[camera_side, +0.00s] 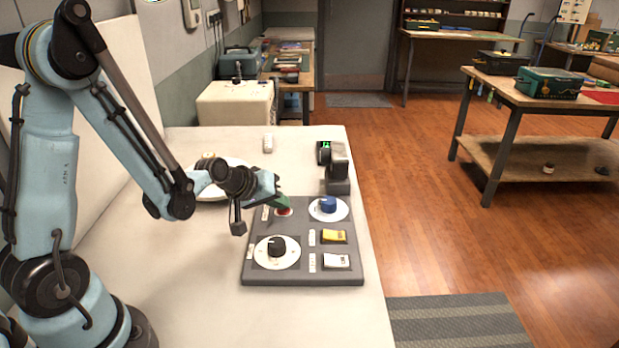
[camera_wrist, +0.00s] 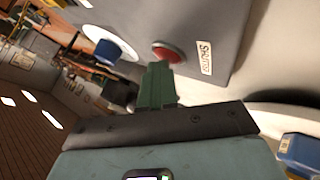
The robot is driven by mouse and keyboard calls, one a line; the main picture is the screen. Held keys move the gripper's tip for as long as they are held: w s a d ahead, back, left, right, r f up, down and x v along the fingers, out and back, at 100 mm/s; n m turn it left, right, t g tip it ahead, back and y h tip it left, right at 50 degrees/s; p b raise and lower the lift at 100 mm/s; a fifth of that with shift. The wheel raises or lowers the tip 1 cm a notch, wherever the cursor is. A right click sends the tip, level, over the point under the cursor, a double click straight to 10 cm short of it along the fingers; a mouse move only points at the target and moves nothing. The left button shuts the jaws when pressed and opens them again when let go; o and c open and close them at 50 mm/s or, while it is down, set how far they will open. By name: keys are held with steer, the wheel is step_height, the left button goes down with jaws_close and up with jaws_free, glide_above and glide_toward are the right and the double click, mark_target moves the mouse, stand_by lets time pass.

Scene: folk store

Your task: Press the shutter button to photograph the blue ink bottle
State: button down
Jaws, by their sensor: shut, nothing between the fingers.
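The red shutter button (camera_wrist: 168,50) is on the grey control panel (camera_side: 308,272), beside a label reading SHUTTER (camera_wrist: 204,58). In the side view the button (camera_side: 284,212) shows just below my fingertips. My gripper (camera_side: 280,203) is shut and empty; its green fingers (camera_wrist: 160,72) end right at the button's near edge in the wrist view. I cannot tell whether they touch it. A blue object with a pale label (camera_wrist: 300,152), possibly the ink bottle, is cut off at the wrist view's right edge. A dark camera-like device (camera_side: 337,168) with a green-lit display stands behind the panel.
The panel also has a black knob (camera_side: 276,246), a blue knob (camera_side: 328,204), a yellow switch (camera_side: 334,236) and a white switch (camera_side: 336,261). A white round plate (camera_side: 205,194) lies partly behind my arm. The white tabletop (camera_side: 200,285) is clear left of the panel.

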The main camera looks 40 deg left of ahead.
mark_target(280, 212)
steer(key=shift+r, duration=0.85)
steer(key=shift+r, duration=0.1)
steer(key=shift+r, duration=2.4)
steer(key=s+d+r+m+g, duration=0.1)
steer(key=s+d+r+m, duration=0.1)
steer(key=s, duration=0.4)
steer(key=s+d+r+m+g, duration=0.1)
steer(key=s+d+r+m, duration=0.1)
steer(key=s+d+m, duration=0.3)
steer(key=shift+s+r+m, duration=0.2)
steer(key=shift+s+m, duration=0.5)
steer(key=shift+s, duration=0.25)
steer(key=c, duration=1.8)
jaws_free()
steer(key=shift+c, duration=0.2)
